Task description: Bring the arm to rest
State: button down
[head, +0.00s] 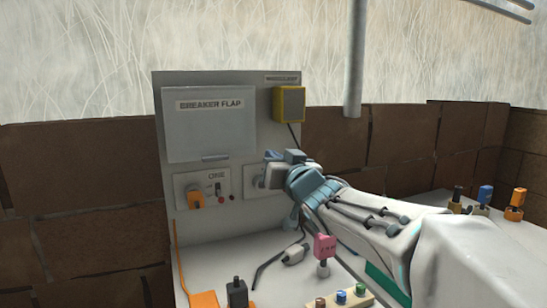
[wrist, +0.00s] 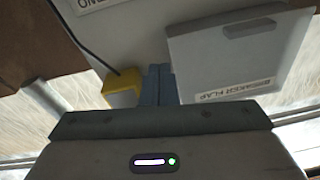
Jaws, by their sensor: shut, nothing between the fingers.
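My arm reaches from the lower right of the head view toward the upright grey panel (head: 240,148). My gripper (head: 272,156) is in front of the panel, below the yellow-framed box and right of the outlet marked ONE. In the wrist view its blue fingers (wrist: 158,84) are shut together, with nothing seen between them. Whether the fingertips touch the panel I cannot tell. The gripper and wrist hide part of a second outlet plate (head: 250,184) behind them.
The breaker flap (head: 211,130) is closed. An orange plug (head: 195,198) sits at outlet ONE. The yellow-framed box (head: 290,104) is close above my gripper. A pink-tagged plug (head: 324,246), a black plug (head: 237,292) and loose cables lie on the surface below. More plugs (head: 486,195) stand at right.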

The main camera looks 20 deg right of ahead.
jog(key=shift+p, duration=0.4)
jog(key=s+a+f+g+p, duration=0.3)
jog(key=s+f+g+p, duration=0.1)
jog(key=s, duration=0.4)
jog(key=s+a+f+g+p, duration=0.4)
jog(key=s+g+p, duration=0.3)
jog(key=s, duration=0.1)
jog(key=s+a+f+n+g+p, duration=0.1)
jog(key=s+a+f+g+p, duration=0.2)
jog(key=s+f+g+p, duration=0.2)
jog(key=s, duration=0.2)
jog(key=shift+s+a+g+h, duration=0.3)
jog(key=shift+s+a, duration=0.1)
